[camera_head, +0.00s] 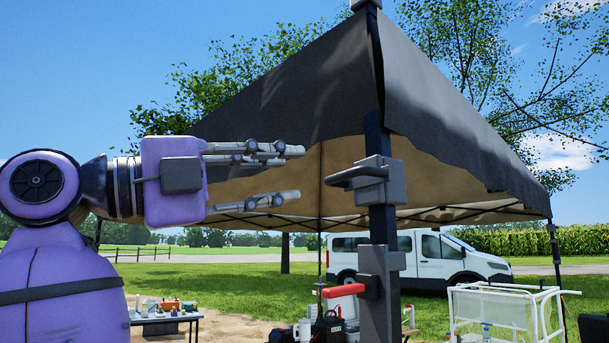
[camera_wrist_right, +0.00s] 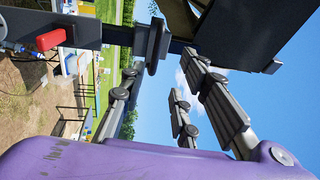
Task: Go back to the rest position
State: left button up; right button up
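My right gripper (camera_head: 302,172) reaches across the head view with its fingers spread and nothing between them. The wrist view also shows the right gripper's (camera_wrist_right: 165,75) fingers apart. Just past its fingertips is a dark handle (camera_head: 350,177) on a grey bracket (camera_head: 393,184) of the canopy leg. In the head view a gap shows between fingertips and handle. In the wrist view the handle (camera_wrist_right: 157,46) appears beyond the fingers. My left gripper is in neither view.
The canopy leg (camera_head: 382,235) stands close in front, with a red lever (camera_head: 346,290) on a lower bracket. The black canopy (camera_head: 300,85) spreads above. A table (camera_head: 186,318) with small items, a white van (camera_head: 450,262) and a white-framed cart (camera_head: 500,308) stand farther off.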

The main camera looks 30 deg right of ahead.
jog(key=shift+a, duration=0.5)
